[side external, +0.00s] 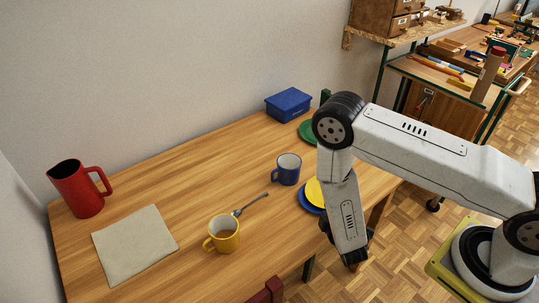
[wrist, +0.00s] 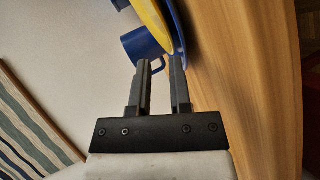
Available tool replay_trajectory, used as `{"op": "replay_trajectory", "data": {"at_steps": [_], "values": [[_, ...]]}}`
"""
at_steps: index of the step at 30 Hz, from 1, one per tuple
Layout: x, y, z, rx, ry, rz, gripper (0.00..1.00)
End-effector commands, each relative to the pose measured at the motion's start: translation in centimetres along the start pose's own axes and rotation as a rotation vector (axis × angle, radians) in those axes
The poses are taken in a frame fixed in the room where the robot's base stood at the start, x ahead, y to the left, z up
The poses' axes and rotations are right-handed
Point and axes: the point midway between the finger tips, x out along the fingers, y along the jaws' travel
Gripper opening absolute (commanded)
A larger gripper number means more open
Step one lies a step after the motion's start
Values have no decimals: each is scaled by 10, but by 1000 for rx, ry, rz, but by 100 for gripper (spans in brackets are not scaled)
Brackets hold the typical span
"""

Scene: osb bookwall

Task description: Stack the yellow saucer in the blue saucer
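The yellow saucer (side external: 314,192) lies over the blue saucer (side external: 308,206) near the table's right edge, partly hidden by my arm. The blue rim shows around its lower left side. In the wrist view, the yellow saucer (wrist: 151,16) and the blue saucer (wrist: 179,36) show edge-on at the top, cut off by the frame, one against the other. I cannot tell whether the yellow one is fully seated. My gripper (wrist: 160,62) is open, with an empty gap between its fingers, just short of the saucers. In the side view my gripper (side external: 354,257) is low beside the table edge.
A blue mug (side external: 287,170) stands close left of the saucers; a fork (side external: 250,204) and a yellow mug (side external: 223,234) are farther left. A green saucer (side external: 306,131) and blue box (side external: 288,104) are behind. A red jug (side external: 76,189) and cloth (side external: 134,243) are far left.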

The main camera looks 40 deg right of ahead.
Motion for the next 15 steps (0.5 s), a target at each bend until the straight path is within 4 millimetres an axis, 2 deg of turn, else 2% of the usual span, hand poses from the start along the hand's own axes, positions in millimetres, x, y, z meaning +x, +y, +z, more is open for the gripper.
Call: {"op": "replay_trajectory", "data": {"at_steps": [4,15], "values": [[-20,0,-1,-4,4,1,24],[-58,0,-1,-2,3,0,24]]}}
